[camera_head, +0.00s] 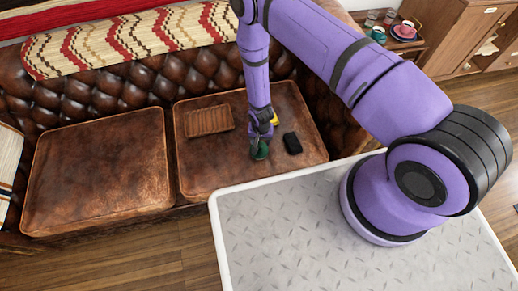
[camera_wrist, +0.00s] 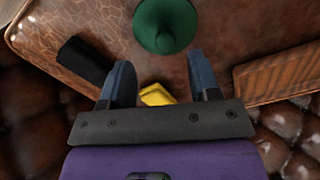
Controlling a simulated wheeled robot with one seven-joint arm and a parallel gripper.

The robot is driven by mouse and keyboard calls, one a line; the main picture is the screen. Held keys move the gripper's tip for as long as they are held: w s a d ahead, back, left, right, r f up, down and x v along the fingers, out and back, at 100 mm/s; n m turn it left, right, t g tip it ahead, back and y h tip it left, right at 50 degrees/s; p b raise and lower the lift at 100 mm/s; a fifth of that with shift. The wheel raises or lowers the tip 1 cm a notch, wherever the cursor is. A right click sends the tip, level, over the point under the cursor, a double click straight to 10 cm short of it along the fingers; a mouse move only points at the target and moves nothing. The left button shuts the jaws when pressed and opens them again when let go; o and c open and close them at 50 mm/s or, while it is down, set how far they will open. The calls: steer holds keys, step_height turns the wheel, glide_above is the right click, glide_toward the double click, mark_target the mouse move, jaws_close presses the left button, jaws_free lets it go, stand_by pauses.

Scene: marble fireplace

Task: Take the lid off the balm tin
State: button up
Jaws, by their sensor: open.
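A round green tin (camera_head: 261,152) with a green lid sits on the right brown leather seat cushion (camera_head: 215,176). In the wrist view the lid (camera_wrist: 168,14) is a green disc with a small knob, near the top middle; the tin's body below it is hidden. My gripper (camera_wrist: 158,68) is open and empty, its two dark fingers apart and pointing toward the lid. The lid lies ahead of the fingertips, not between them. In the head view my gripper (camera_head: 262,138) is right at the tin and partly covers it.
A black box (camera_head: 292,143) lies right of the tin. A brown ribbed tray (camera_head: 209,121) lies to its left. A yellow object (camera_wrist: 157,95) shows between the finger bases. The left cushion (camera_head: 98,172) is bare. The tufted sofa back rises behind.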

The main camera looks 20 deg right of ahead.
mark_target(259, 146)
steer(key=shift+w+a+f, duration=0.1)
steer(key=shift+a+f, duration=0.05)
steer(key=shift+f, duration=1.4)
steer(key=shift+w+a+f, duration=0.1)
steer(key=shift+a+f, duration=0.05)
steer(key=shift+f, duration=1.4)
steer(key=c, duration=1)
